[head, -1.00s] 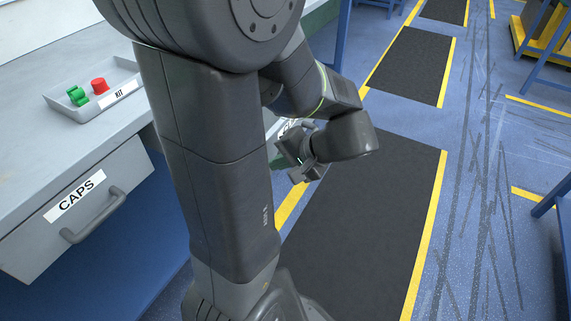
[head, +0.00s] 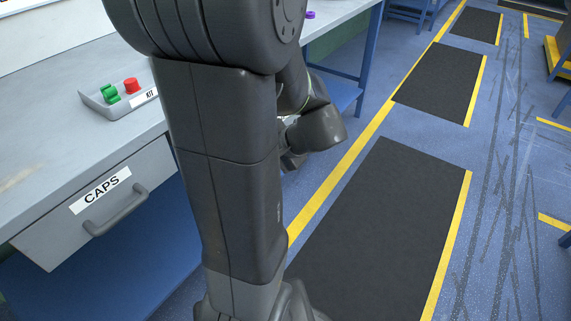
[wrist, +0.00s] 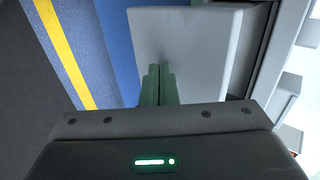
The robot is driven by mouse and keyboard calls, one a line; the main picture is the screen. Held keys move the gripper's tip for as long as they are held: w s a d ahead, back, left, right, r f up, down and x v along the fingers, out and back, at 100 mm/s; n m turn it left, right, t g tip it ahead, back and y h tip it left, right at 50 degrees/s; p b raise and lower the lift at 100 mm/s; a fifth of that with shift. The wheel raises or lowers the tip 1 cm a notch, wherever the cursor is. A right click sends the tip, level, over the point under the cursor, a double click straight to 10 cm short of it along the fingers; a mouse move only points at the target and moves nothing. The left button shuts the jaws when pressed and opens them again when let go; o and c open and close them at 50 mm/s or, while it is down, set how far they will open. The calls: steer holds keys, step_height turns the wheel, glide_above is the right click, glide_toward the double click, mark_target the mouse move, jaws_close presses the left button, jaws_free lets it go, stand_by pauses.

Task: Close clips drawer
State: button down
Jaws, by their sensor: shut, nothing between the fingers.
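No drawer with a clips label shows in either view. In the wrist view, my gripper (wrist: 158,75) is shut and empty, its green fingers together in front of a plain light grey panel (wrist: 195,45). The panel may be part of a drawer, but no label or handle shows on it. I cannot tell whether the fingertips touch it. In the head view, my gripper is mostly hidden behind my arm, near the bench side. The drawer marked CAPS (head: 140,215) is at the left under the bench top, with a grey handle (head: 117,209).
On the bench (head: 40,130) stands a KIT tray (head: 118,108) with a green part (head: 110,93) and a red part (head: 131,85). A purple item (head: 309,15) lies farther along. Blue bench legs (head: 370,50) stand beyond my arm.

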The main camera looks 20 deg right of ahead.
steer(key=w+a, duration=0.3)
steer(key=w, duration=0.1)
steer(key=w+a, duration=0.8)
steer(key=w, duration=0.1)
steer(key=shift+s, duration=0.1)
steer(key=shift+s+d+f, duration=0.1)
steer(key=shift+d, duration=0.05)
